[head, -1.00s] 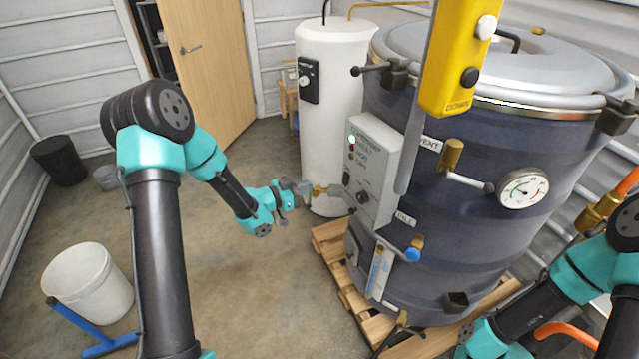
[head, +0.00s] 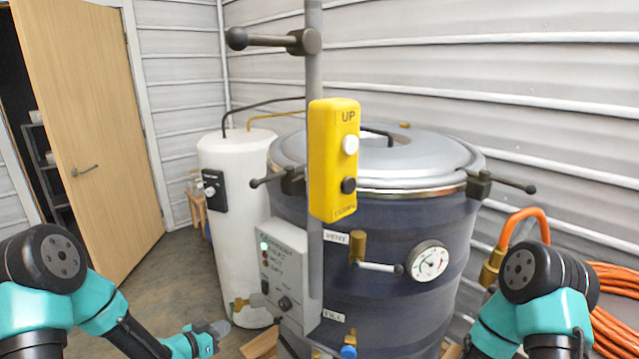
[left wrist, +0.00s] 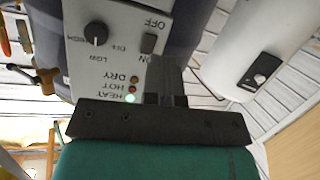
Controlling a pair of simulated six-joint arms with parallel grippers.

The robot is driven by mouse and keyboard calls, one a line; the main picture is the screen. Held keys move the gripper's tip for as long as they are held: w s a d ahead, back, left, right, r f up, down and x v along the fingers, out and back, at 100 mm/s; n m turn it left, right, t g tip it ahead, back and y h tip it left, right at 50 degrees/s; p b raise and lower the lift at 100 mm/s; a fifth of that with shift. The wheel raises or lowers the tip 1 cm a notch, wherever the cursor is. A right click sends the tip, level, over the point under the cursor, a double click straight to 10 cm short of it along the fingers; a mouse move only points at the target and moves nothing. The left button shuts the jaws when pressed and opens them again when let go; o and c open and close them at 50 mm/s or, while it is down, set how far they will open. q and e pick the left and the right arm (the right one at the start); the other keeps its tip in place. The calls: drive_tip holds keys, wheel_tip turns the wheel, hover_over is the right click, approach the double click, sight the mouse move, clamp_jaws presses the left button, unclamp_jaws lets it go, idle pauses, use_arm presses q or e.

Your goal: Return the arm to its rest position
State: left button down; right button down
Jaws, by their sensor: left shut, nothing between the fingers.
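My left gripper (head: 220,327) is low in the head view, left of the control box and in front of the white tank's base. It is shut and empty. In the left wrist view its fingers (left wrist: 166,80) point at the grey control box (left wrist: 115,45), which appears upside down there. I cannot tell whether they touch it. The control box also shows in the head view (head: 285,275), with a green lamp lit near its top. My right arm (head: 535,300) shows at the lower right of the head view; its gripper is out of frame.
Orange hose (head: 615,290) lies at right. Open floor (head: 150,285) lies left of the tank.

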use_arm(q)
drive_tip(key=s+d+f+n+g+y, duration=0.4)
drive_tip(key=s+f+n+g, duration=0.15)
drive_tip(key=s+f, duration=0.7)
drive_tip(key=s+d+f+n+g, duration=0.1)
drive_tip(key=s+d+f+g, duration=0.2)
drive_tip(key=s, duration=0.8)
wheel_tip(320, 180, down, 2)
drive_tip(key=g, duration=0.3)
drive_tip(key=shift+s+f+n+y, duration=0.25)
drive_tip(key=shift+s+n+y, duration=0.05)
drive_tip(key=shift+s+n, duration=0.05)
drive_tip(key=shift+d, duration=0.1)
